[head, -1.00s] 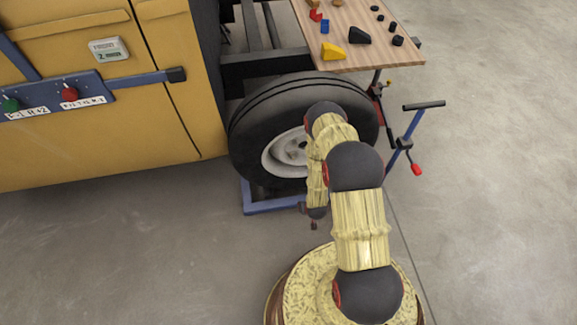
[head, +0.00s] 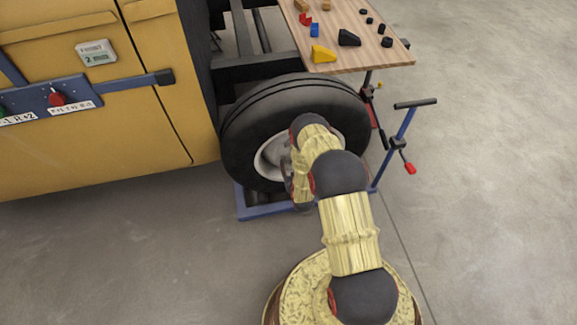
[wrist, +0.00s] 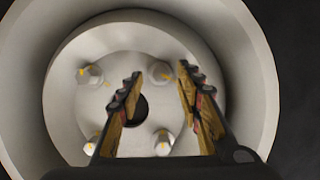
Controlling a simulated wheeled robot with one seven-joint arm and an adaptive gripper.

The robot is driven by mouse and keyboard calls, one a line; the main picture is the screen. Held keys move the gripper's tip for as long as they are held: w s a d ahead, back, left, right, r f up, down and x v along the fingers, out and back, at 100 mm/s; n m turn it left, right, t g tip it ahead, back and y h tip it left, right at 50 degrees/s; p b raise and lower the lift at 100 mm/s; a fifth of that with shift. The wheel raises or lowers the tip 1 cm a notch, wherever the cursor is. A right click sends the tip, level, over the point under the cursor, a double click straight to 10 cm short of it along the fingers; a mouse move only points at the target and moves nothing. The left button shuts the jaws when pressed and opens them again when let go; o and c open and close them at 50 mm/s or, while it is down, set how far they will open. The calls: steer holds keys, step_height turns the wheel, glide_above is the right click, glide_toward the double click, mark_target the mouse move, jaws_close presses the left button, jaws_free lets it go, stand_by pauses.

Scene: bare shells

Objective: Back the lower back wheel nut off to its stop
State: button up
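The wheel (head: 245,125) has a black tyre and a pale rim; my arm hides much of the hub in the head view. In the wrist view the pale hub (wrist: 120,50) carries several nuts with yellow marks around a dark centre hole. An upper-right nut (wrist: 160,72) shows between my fingertips, an upper-left nut (wrist: 90,75) left of them. A lower-left nut (wrist: 92,146) and a lower-right nut (wrist: 161,141) sit below. I cannot tell which is the lower back one. My gripper (wrist: 160,73) is open, facing the hub; contact cannot be told.
A yellow vehicle body (head: 110,120) with a blue rail (head: 120,88) stands left of the wheel. A wooden table (head: 345,30) with small blocks is above right. A blue stand with a handle (head: 400,135) stands right of the wheel. The floor at right is clear.

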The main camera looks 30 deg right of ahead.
steer(key=shift+x, duration=0.85)
steer(key=shift+c, duration=1.4)
jaws_close()
